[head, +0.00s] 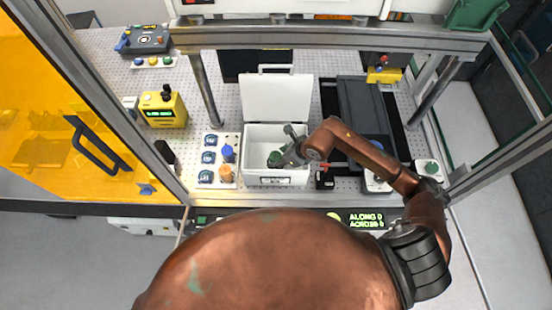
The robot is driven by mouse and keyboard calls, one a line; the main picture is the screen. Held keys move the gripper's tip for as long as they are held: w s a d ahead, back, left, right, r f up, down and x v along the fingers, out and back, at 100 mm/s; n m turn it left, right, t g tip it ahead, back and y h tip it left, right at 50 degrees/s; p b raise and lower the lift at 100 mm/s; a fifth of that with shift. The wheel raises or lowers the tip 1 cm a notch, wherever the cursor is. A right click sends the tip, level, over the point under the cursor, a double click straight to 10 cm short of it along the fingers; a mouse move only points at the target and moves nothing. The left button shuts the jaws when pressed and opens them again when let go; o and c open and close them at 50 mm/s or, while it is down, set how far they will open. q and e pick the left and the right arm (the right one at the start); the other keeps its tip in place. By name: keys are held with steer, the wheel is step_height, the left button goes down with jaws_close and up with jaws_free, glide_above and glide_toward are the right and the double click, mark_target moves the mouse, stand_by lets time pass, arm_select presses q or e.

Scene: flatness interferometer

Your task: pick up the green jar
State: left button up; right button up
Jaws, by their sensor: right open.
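The green jar (274,158) is in the white open box (291,175), near its middle. It looks dark green and small, and my right gripper partly covers it. My right gripper (283,154) reaches into the box from the right and is open, with its fingers at the jar's right side. I cannot tell whether the fingers touch the jar. My left gripper is not in view.
The box's lid (276,98) stands up at its back. Left of the box, an orange jar (225,173) and a blue-topped jar (227,152) stand on a white plate. A dark grey stage (364,105) is on the right. Metal frame posts (207,90) flank the perforated table.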

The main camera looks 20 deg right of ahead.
steer(key=shift+x, duration=1.25)
steer(key=shift+c, duration=0.6)
steer(key=c, duration=1.2)
